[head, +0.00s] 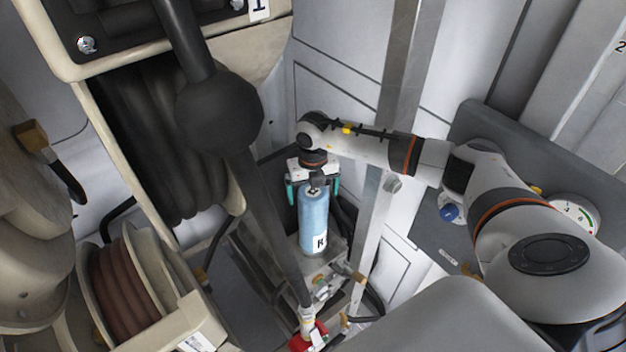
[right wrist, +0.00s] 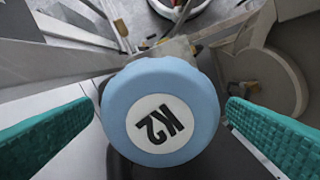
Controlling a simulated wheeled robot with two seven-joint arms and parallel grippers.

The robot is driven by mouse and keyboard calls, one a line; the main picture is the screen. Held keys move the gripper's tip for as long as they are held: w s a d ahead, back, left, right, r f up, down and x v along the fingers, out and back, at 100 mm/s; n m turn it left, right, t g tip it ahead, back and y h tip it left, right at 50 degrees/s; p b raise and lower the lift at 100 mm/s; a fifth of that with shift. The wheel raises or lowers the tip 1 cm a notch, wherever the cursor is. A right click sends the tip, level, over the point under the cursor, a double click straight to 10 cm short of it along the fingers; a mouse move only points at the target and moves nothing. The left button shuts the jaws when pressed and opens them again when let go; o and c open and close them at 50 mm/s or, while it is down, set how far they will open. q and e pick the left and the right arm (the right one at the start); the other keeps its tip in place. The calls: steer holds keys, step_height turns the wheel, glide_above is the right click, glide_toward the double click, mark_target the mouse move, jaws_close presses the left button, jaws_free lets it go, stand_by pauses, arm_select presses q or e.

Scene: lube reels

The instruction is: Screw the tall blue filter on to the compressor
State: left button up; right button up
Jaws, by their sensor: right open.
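The tall blue filter (head: 313,222) stands upright in the head view, with a white label on its side. Its round top, marked K2, fills the middle of the right wrist view (right wrist: 161,112). My right gripper (head: 313,190) is over the filter's top. Its teal fingers stand open on either side of the top, with a gap showing on both sides in the right wrist view (right wrist: 162,108). The filter's foot meets a grey metal unit with fittings (head: 325,280), which may be the compressor. I cannot tell whether the thread is engaged. My left gripper is out of view.
A dark lever with a ball knob (head: 218,110) runs down close left of the filter. Hose reels (head: 125,285) fill the left side. A grey upright post (head: 372,230) stands close right of the filter, and a gauge (head: 575,213) is on the right panel.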

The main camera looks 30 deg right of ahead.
mark_target(313, 220)
step_height(313, 220, down, 3)
steer(key=shift+f+b, duration=0.15)
steer(key=shift+b, duration=0.5)
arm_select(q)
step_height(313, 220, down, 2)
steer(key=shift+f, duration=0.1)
arm_select(e)
steer(key=c, duration=1.4)
steer(key=m+p, duration=0.1)
steer(key=m, duration=0.1)
steer(key=shift+m, duration=0.4)
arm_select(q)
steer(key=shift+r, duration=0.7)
arm_select(e)
steer(key=shift+m, duration=1.2)
